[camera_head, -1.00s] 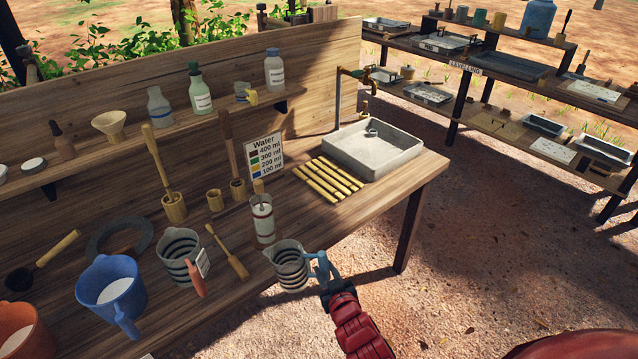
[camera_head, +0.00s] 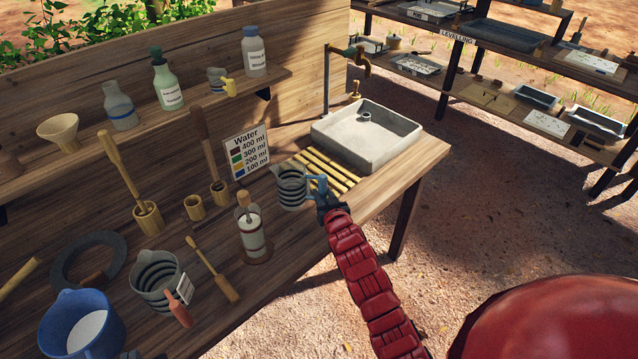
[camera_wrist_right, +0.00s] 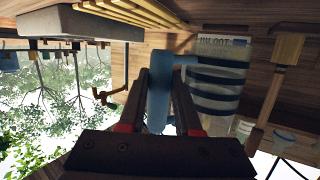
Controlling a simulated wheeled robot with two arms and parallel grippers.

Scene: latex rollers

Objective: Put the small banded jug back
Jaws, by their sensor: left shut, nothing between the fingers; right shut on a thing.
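The small banded jug (camera_head: 290,188) is grey with dark bands and a blue handle. It is upright over the bench, just in front of the bamboo slats; I cannot tell whether its base touches the wood. My right gripper (camera_head: 322,186) is shut on its blue handle. In the right wrist view, which is upside down, the jug (camera_wrist_right: 215,85) is beside the fingers (camera_wrist_right: 170,95), with the handle between them. A larger banded jug (camera_head: 155,272) with a white tag and a red handle stands at the front left. My left gripper is not in view.
A glass cylinder (camera_head: 252,238) stands close to the left of the held jug. The bamboo slats (camera_head: 330,167), sink tray (camera_head: 365,140) and tap (camera_head: 350,55) are behind and right. The Water sign (camera_head: 246,150) is behind left. A blue jug (camera_head: 80,325) is at the front left.

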